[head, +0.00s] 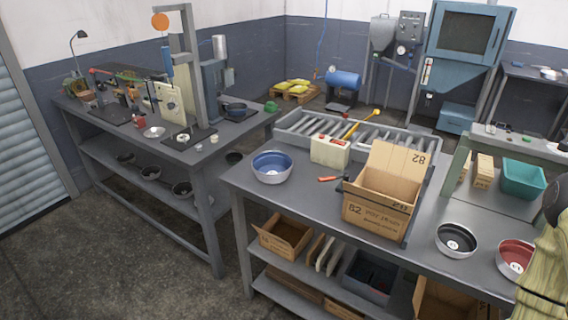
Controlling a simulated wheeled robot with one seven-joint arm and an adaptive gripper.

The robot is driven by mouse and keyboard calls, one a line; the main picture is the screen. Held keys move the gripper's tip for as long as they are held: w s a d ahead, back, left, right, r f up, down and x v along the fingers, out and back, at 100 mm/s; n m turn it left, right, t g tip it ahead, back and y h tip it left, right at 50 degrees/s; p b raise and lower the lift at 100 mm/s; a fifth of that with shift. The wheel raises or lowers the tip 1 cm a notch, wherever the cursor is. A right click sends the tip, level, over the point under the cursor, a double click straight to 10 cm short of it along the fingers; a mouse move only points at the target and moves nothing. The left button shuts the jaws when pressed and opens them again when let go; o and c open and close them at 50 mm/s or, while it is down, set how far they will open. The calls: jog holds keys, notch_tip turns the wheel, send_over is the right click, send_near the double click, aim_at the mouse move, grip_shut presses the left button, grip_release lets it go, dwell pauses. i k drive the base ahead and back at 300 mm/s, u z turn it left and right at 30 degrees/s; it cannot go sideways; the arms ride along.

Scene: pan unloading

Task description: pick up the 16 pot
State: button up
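No number 16 can be read on any pot, so I cannot tell which one is the 16 pot. A pot with a blue inside (272,168) stands upright at the left end of the near workbench. A pot with a black inside (456,240) stands on the same bench, right of the open cardboard box. A pot with a red inside (514,257) stands beside it at the right, partly hidden by a pale yellow-green shape at the picture's edge. My gripper is not in view.
The open cardboard box (380,207) marked 82 stands mid-bench. A teal bin (522,179) is at right. Several dark pans sit on the left bench's shelf (128,172). Floor at lower left is clear.

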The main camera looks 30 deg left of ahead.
aim_at(272, 167)
jog(key=i, duration=0.35)
jog(key=u, duration=0.7)
